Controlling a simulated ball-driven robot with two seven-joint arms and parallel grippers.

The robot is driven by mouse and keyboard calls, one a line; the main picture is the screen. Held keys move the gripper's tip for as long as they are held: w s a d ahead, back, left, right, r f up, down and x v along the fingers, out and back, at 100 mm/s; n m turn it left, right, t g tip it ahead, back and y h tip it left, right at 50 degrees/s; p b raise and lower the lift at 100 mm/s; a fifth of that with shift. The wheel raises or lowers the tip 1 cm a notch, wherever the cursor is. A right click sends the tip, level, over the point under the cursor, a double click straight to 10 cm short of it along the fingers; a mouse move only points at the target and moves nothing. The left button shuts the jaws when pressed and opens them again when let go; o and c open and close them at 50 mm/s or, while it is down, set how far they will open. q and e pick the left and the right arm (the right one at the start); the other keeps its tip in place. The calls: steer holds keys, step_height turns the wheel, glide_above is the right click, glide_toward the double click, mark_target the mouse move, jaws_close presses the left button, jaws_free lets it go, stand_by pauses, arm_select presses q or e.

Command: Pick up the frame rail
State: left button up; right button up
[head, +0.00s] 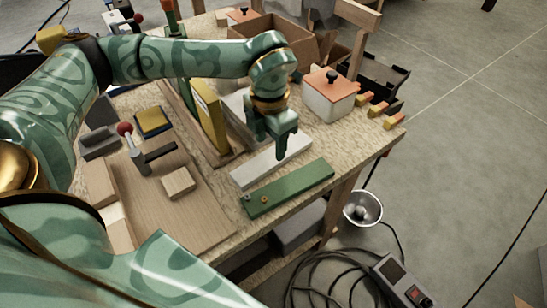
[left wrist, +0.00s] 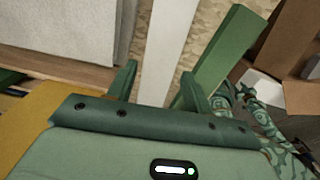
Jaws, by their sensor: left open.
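A flat, pale grey-white bar (head: 272,161) lies near the bench's front right edge. Beside it, nearer the edge, lies a long green bar (head: 300,186) with small brass-coloured fittings at one end. Which of these is the frame rail I cannot tell for certain. My left gripper (head: 272,146) is open, pointing down over the pale bar. In the left wrist view, the pale bar (left wrist: 167,42) runs between the two fingers of the left gripper (left wrist: 158,85), with nothing clamped. The green bar (left wrist: 222,52) passes beyond the right finger, partly hidden by it. My right gripper is not in view.
The bench (head: 362,137) also holds an upright yellow-faced piece (head: 209,115), a white box with an orange lid (head: 328,95), a wooden block (head: 178,183) and a red-knobbed clamp (head: 130,143). A metal bowl (head: 362,207) and coiled cable lie on the floor.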

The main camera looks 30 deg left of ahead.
mark_target(271, 157)
arm_select(q)
step_height(271, 157, down, 4)
steer(key=shift+f+b, duration=0.15)
steer(key=shift+b, duration=0.4)
steer(key=c, duration=0.7)
